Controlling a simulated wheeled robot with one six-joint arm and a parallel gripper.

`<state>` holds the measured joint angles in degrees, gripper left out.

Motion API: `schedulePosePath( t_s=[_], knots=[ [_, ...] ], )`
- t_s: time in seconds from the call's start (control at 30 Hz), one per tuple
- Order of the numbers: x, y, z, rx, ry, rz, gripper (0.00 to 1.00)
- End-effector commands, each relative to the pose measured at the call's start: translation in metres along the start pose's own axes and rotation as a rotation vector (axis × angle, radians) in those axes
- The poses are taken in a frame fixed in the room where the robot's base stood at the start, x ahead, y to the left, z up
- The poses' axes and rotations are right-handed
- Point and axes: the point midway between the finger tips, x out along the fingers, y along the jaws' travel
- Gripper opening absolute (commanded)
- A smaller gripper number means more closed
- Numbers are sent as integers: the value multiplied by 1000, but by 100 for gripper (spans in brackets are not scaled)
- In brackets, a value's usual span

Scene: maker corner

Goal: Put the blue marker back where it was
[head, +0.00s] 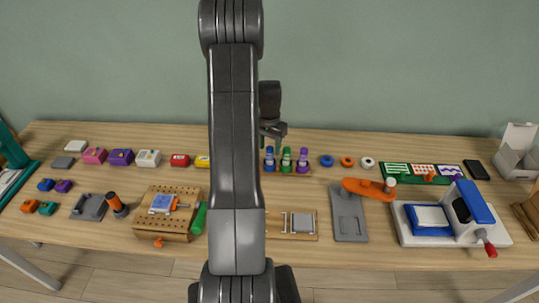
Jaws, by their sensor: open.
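My gripper (275,131) is at the end of my dark arm, above the back middle of the wooden table, and it is open. Just below it stands a short row on a wooden base: a blue marker-like item (269,160), a green one (286,160) and a purple one (302,161). They are upright and small, so I cannot tell for sure that the blue one is the marker. Nothing shows held in my gripper. My arm hides part of the table left of the row.
A pegboard block (168,225) and green cylinder (199,220) lie left of my arm. Right are a grey plate (348,220) with an orange piece (369,189) above it and a white-blue machine (409,233). Small coloured boxes (121,157) and rings (347,162) line the back.

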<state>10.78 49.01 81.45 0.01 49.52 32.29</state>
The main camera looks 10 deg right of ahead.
Motion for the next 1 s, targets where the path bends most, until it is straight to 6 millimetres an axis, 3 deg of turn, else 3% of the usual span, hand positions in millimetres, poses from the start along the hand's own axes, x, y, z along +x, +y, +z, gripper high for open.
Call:
schedulePosePath(
  t_s=[0.2,0.4,1.0],
  knots=[
    [-45,0,0,0,3,-2,47],
    [-68,0,0,0,1,-1,47],
    [-72,0,0,0,-1,0,47]
  ],
)
